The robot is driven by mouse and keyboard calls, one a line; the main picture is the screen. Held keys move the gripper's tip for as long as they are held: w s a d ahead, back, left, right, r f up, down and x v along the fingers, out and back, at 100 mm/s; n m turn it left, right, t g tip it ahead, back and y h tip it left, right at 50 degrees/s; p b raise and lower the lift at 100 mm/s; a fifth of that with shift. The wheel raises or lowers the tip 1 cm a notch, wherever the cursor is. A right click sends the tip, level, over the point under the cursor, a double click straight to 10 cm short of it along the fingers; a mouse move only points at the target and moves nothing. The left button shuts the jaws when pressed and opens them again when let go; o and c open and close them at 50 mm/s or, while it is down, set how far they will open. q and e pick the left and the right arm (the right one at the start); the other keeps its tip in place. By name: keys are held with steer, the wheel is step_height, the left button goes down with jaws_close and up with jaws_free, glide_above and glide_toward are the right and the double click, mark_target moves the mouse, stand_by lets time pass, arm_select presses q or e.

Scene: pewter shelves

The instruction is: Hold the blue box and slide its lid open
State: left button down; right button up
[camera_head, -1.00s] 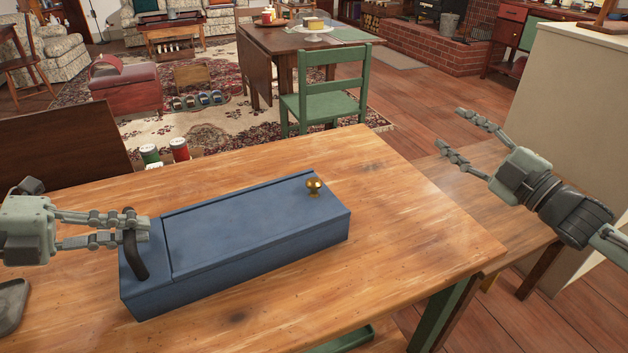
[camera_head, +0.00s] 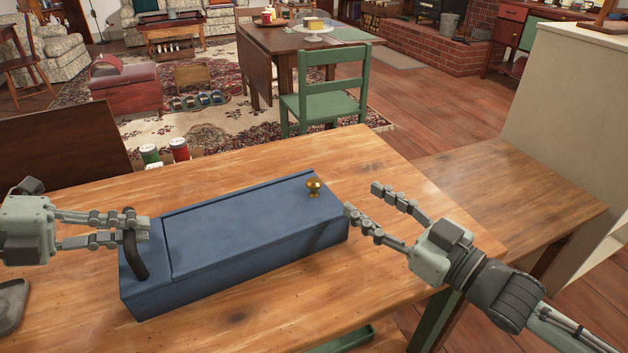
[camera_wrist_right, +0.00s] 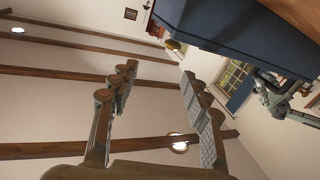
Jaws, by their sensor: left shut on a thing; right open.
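The long blue box (camera_head: 225,275) lies on the wooden table, its lid (camera_head: 240,222) lying flat along the top. A brass knob (camera_head: 314,187) stands at the lid's right end; it also shows in the right wrist view (camera_wrist_right: 173,46). A dark handle (camera_head: 137,255) is fixed at the box's left end. My left gripper (camera_head: 145,232) is shut on this handle. My right gripper (camera_head: 362,200) is open and empty, just right of the box's right end and apart from the knob. The right wrist view shows its two fingers (camera_wrist_right: 158,80) spread, with the box at the upper right.
The wooden table (camera_head: 400,250) is clear in front and right of the box. Red and green containers (camera_head: 179,150) stand beyond its far edge. A dark tray (camera_head: 12,305) lies at the left edge. A lower wooden surface (camera_head: 510,190) adjoins at right; a green chair (camera_head: 325,95) stands behind.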

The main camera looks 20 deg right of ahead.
mark_target(320, 185)
steer(key=shift+m+y, duration=0.3)
steer(key=shift+m, duration=0.1)
steer(key=x, duration=0.4)
steer(key=a+f+x, duration=0.1)
steer(key=x, duration=0.7)
steer(key=shift+s+a+f, duration=0.15)
steer(key=shift+a+f, duration=0.1)
steer(key=shift+f, duration=0.1)
jaws_close()
